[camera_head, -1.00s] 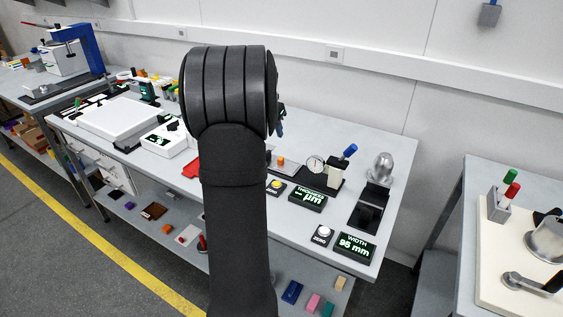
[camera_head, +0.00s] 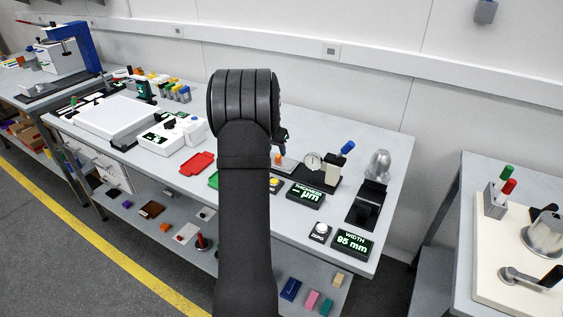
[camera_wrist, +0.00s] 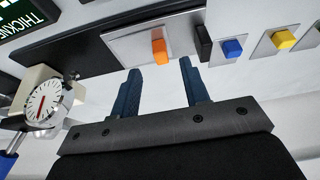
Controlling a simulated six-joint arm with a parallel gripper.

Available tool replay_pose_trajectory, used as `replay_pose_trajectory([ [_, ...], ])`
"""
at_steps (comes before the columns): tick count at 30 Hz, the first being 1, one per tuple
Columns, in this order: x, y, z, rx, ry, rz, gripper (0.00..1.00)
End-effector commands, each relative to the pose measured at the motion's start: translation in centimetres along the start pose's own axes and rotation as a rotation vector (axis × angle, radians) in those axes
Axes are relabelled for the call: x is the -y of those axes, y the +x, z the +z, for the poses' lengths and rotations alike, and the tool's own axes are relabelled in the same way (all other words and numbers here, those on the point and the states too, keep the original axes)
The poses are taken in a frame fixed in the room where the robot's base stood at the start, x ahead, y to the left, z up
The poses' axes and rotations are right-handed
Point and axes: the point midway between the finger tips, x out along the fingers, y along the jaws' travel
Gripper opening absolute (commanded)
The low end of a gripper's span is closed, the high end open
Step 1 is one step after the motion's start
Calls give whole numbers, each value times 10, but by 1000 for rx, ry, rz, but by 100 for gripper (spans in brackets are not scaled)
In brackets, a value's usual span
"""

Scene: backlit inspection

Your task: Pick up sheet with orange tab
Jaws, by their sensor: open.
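The sheet (camera_wrist: 125,45) with the orange tab (camera_wrist: 160,52) is a thin pale square lying at the top middle of the wrist view, partly over a dark base. The orange tab also shows small in the head view (camera_head: 277,159), just right of my arm. My gripper (camera_wrist: 160,66) is open and empty, its two blue fingers pointing toward the sheet. The tab appears between and just beyond the fingertips, and I see no contact. In the head view my arm hides most of the gripper and the sheet.
A dial gauge (camera_wrist: 43,104) stands left of the fingers. Sheets with a blue tab (camera_wrist: 233,48) and a yellow tab (camera_wrist: 284,40) lie to the right, with a black block (camera_wrist: 203,44) between. The thickness display (camera_head: 306,194) and width display (camera_head: 352,242) are near the bench front.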

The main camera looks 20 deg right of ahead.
Motion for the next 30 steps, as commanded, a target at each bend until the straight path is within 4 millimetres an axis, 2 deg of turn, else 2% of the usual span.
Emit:
replay_pose_trajectory([
  [3,1,20,-1,3,0,2,42],
  [7,1,36,-2,1,0,1,42],
  [16,1,42,-2,-1,0,0,42],
  [17,1,42,-2,-1,0,0,40],
  [23,1,42,-2,0,0,0,1],
  [30,1,42,-2,0,0,0,0],
])
